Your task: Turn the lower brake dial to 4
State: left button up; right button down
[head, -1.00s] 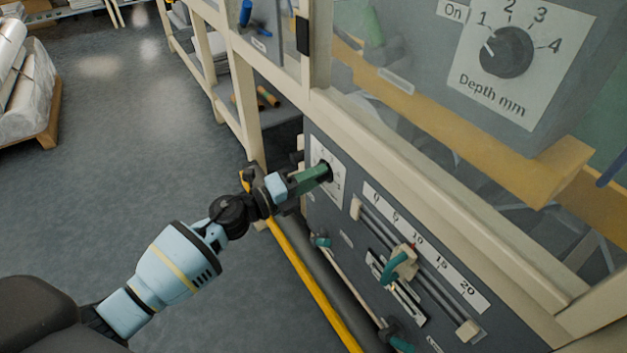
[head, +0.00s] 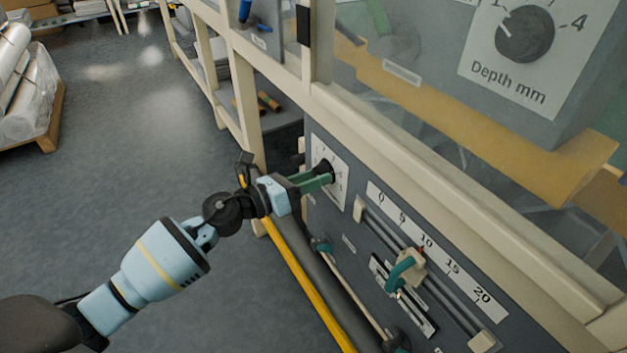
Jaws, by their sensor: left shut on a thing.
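The brake dial (head: 325,167) is a small black knob on a white numbered plate (head: 339,176), on the grey lower machine panel. My left gripper (head: 324,177) reaches it from the left with its green fingers shut on the knob. The fingers and wrist cover part of the plate. Its numbers and pointer are too small or hidden to read, so I cannot tell the setting. No lettering shows that this is the lower dial. My right gripper is not in view.
A slider scale (head: 430,245) marked 0 to 20 and a teal-handled clamp (head: 404,270) sit right of the dial. A Depth mm dial (head: 525,36) is above, past a cream frame rail (head: 440,185). A yellow bar (head: 308,287) runs below. Open floor (head: 120,180) lies left.

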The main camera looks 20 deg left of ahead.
pick_arm(q)
jog(key=shift+m, duration=0.6)
jog(key=o, duration=1)
jog(key=v, duration=0.8)
jog(key=shift+b, duration=0.4)
jog(key=shift+w, duration=0.15)
